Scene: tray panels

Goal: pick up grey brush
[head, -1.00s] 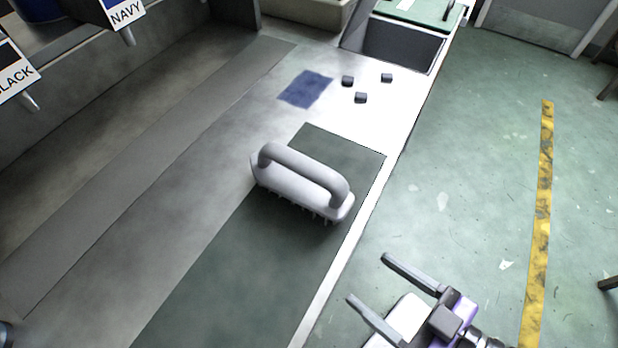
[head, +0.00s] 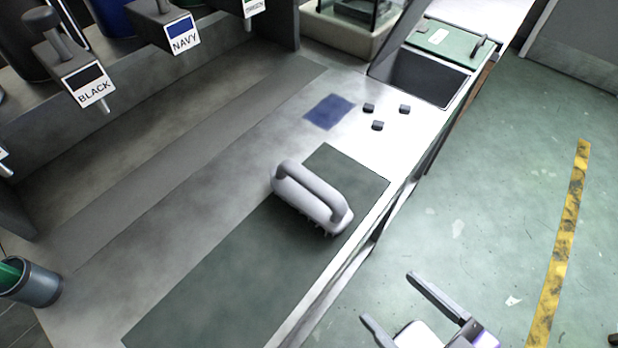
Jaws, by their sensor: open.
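The grey brush (head: 311,201) lies bristles down on the far end of the dark green mat (head: 240,262) on the bench. Its arched handle faces up and its bristles show along the near side. My gripper (head: 390,297) is at the lower right of the head view, over the floor side of the bench edge. Its two fingers are spread apart with nothing between them. It is clear of the brush, lower and to the right in the picture.
A blue cloth square (head: 330,111) and three small dark blocks (head: 377,126) lie beyond the brush. An open bin (head: 426,78) is further back. A cup (head: 35,284) stands at the left. Labelled holders line the back left. The mat's near part is bare.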

